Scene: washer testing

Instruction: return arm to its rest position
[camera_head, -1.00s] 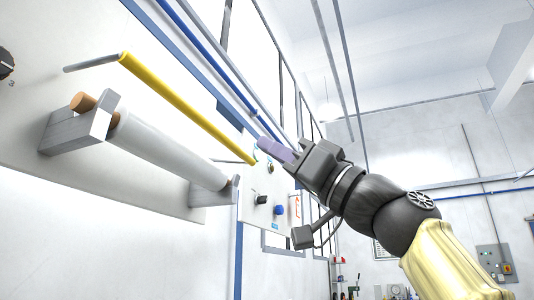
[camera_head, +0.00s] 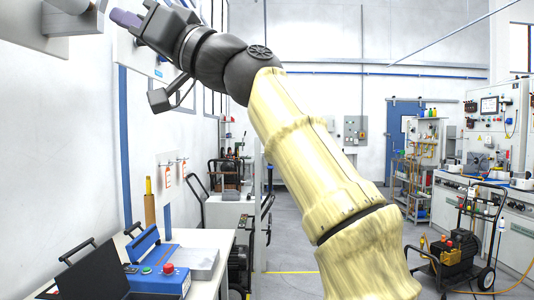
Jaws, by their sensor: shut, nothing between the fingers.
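My gripper (camera_head: 126,18) is at the top left of the head view, with its purple fingers pointing left. The fingers are shut with nothing between them. My arm, in a pale yellow cover, runs from the gripper down to the bottom middle of the view. The arm is raised and stretched forward and to the left. Part of a grey metal bracket (camera_head: 72,22) on the wall shows left of the fingertips.
A white table (camera_head: 205,285) at the lower left holds a blue device (camera_head: 155,270) with a red button. Wheeled carts stand behind it. At right are a compressor cart (camera_head: 462,250) and a long control bench (camera_head: 497,205). Grey floor (camera_head: 300,235) shows between.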

